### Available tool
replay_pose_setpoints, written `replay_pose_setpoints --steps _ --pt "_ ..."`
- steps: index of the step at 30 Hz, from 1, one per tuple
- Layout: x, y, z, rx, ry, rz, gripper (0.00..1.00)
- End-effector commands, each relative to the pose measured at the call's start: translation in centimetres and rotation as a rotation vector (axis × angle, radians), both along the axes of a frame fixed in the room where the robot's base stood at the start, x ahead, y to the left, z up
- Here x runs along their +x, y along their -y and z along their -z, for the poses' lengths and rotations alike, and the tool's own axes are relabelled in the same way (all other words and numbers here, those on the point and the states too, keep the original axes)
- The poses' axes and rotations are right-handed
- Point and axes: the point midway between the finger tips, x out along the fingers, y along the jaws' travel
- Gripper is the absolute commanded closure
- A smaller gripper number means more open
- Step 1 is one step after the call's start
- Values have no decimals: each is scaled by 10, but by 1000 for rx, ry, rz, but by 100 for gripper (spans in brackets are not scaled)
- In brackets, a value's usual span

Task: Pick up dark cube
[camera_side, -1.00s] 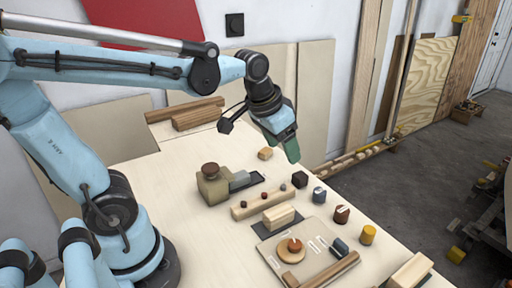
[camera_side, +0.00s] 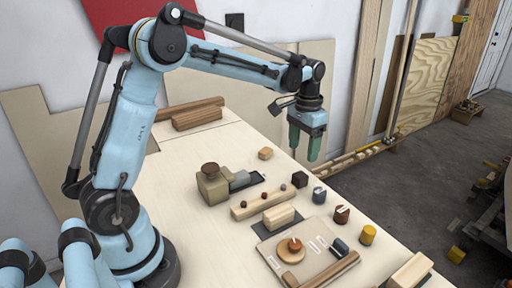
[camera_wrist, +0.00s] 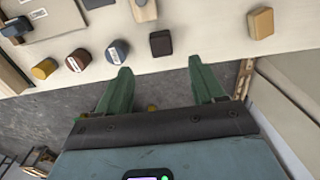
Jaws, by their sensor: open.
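The dark cube (camera_side: 299,179) sits on the pale tabletop near its far right edge. In the wrist view the dark cube (camera_wrist: 161,43) lies near the table edge, ahead of and between the green fingertips. My gripper (camera_side: 307,152) points down above and behind the cube in the side view, with its green fingers apart. In the wrist view my gripper (camera_wrist: 157,78) is open and empty, with floor showing between the fingers. The cube is not touched.
A small wooden block (camera_side: 265,153) lies left of the cube. A blue-grey piece (camera_side: 319,195), a red-brown cylinder (camera_side: 342,214) and a yellow cylinder (camera_side: 367,234) line the table edge. A wooden rail (camera_side: 262,203) with small knobs lies nearby. Floor lies beyond the edge.

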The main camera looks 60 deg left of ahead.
Motion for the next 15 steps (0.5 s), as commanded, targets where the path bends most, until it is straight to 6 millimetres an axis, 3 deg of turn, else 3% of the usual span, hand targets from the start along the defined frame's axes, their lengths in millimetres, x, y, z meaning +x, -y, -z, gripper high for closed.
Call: replay_pose_setpoints --steps 6,15 --pt "0 0 35 0 1 0 32" --pt "1 0 57 0 2 0 32"
